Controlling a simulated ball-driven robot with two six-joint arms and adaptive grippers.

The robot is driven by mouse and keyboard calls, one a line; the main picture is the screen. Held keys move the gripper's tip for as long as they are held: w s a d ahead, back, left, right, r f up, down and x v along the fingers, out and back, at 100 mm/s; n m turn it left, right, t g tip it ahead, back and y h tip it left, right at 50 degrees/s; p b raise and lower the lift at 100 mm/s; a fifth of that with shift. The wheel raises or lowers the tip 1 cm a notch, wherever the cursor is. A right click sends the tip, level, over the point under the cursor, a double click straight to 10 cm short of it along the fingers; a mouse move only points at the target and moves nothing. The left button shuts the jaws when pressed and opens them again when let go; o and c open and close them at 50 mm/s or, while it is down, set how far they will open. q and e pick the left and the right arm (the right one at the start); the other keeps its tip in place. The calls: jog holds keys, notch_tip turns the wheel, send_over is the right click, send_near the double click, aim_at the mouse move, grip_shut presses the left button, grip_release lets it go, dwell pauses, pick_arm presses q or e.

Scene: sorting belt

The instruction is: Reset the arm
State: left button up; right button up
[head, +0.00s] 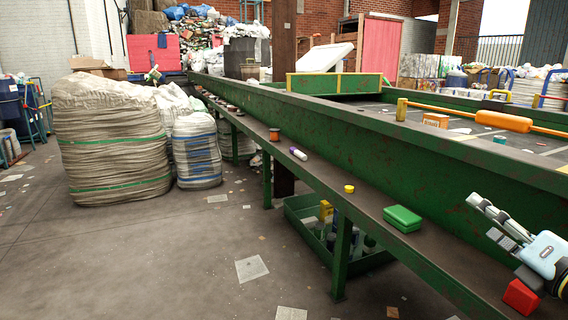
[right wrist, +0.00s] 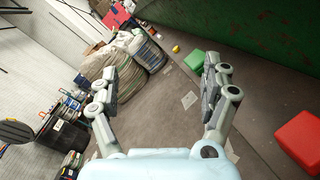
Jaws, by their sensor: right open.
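My right gripper (head: 486,218) is at the right edge of the head view, above the dark ledge along the green sorting belt frame (head: 455,180). Its two fingers are spread apart with nothing between them, as the right wrist view (right wrist: 160,78) also shows. A red block (head: 521,297) lies on the ledge just below the gripper; it is at the right edge of the right wrist view (right wrist: 300,141). A green box (head: 402,218) lies further along the ledge, with a small yellow piece (head: 349,188) beyond it. My left gripper does not show.
A purple-and-white tube (head: 298,154) and a brown jar (head: 274,134) are further along the ledge. Behind the frame wall, an orange bottle (head: 504,121) lies on the belt. A green crate (head: 300,205) stands underneath. Large sacks (head: 108,150) stand left; the floor between is mostly open.

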jog(key=s+d+f+m+g+h, duration=0.25)
jog(key=s+m+h, duration=0.25)
jog(key=m, duration=0.5)
jog(key=s+d+f+m+g+h, duration=0.25)
jog(key=s+m+h, duration=0.2)
jog(key=m, duration=0.55)
jog(key=s+a+f+m+g+y, duration=0.2)
jog(key=s+a+f+m+g, duration=0.15)
jog(key=s, duration=0.35)
jog(key=s+a+f+m+g+y, duration=0.2)
jog(key=s+a+g, duration=0.1)
jog(key=s+a, duration=0.25)
jog(key=s+a+f+m+g+y, duration=0.2)
jog(key=s+a+m+g, duration=0.15)
jog(key=s, duration=0.35)
jog(key=s+d+f+g, duration=0.1)
jog(key=s+f, duration=0.1)
jog(key=f, duration=1.1)
jog(key=s+d+f, duration=0.2)
jog(key=f, duration=1.1)
jog(key=s+f+g, duration=0.1)
jog(key=s+f, duration=1.4)
jog(key=s, duration=0.3)
jog(key=shift+d+f+g, duration=0.2)
jog(key=shift+d+g, duration=0.1)
jog(key=shift+d, duration=0.15)
jog(key=shift+s, duration=0.25)
jog(key=shift+c, duration=0.4)
